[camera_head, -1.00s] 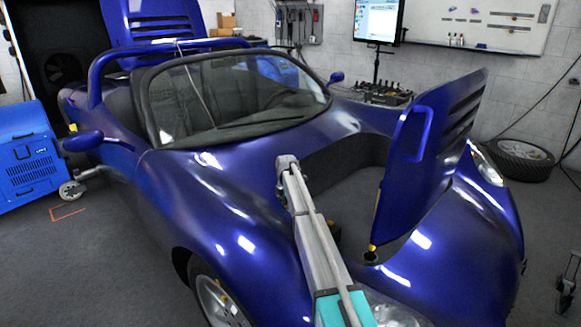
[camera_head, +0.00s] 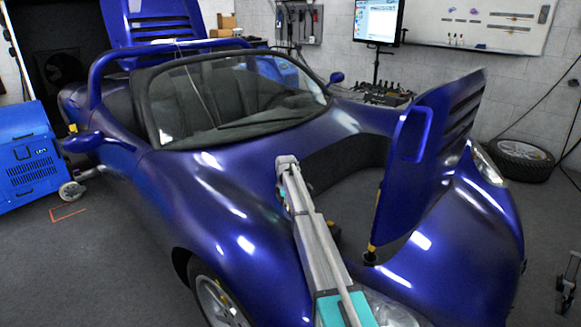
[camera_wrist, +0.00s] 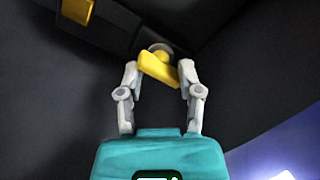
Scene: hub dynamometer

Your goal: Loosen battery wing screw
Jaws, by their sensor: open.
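In the wrist view, the yellow wing screw (camera_wrist: 158,69) sits on a round grey base, on or beside a dark surface, with its wing slanting down to the right. My gripper (camera_wrist: 160,76) has its two grey fingers apart, one on each side of the wing. The left finger is very close to the wing's left end; I cannot tell whether either finger touches it. In the head view, my arm reaches into the open front compartment (camera_head: 345,205) of the blue car, and the gripper and screw are hidden there.
A second yellow part (camera_wrist: 77,10) is at the upper left in the wrist view, on a dark block. The raised blue hood (camera_head: 440,140) stands right of my arm. The car's blue body (camera_head: 215,235) surrounds the compartment. A glossy blue edge (camera_wrist: 270,160) shows at the lower right.

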